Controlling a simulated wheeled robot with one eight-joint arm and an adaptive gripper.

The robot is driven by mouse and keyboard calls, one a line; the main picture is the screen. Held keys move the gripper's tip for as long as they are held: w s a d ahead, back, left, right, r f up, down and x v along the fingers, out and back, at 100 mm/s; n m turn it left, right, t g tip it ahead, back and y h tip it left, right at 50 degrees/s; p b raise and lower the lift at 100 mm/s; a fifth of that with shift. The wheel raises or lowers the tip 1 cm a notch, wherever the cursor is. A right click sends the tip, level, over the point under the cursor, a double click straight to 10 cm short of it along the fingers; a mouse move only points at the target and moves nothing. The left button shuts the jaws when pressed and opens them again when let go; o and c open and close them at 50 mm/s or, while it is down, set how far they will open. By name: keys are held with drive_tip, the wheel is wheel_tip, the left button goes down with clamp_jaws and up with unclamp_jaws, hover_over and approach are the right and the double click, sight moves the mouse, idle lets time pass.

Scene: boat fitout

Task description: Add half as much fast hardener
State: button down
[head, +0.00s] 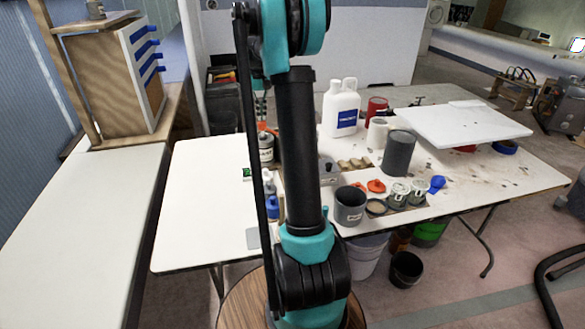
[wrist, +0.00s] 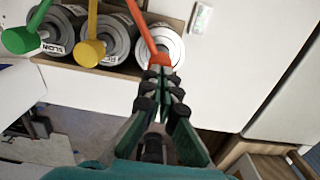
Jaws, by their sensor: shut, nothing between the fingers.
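In the wrist view, my gripper (wrist: 160,78) is shut and empty, with its tips close to the round end of an orange tool (wrist: 158,58). I cannot tell if they touch. The left label seems to read SLOW; the middle one is unclear. In the head view, my arm hides much of this area; a grey tin (head: 266,150) shows beside it.
A grey labelled pot (head: 350,206), two small tins (head: 398,195) (head: 417,192), an orange lid (head: 376,186) and a grey cylinder (head: 398,155) stand on the table right of my arm. A white jug (head: 341,110) stands behind. The table's left part (head: 200,210) is clear.

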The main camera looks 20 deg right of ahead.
drive_tip(key=shift+f, duration=1.65)
drive_tip(key=shift+r, duration=2.2)
drive_tip(key=shift+r, duration=1.5)
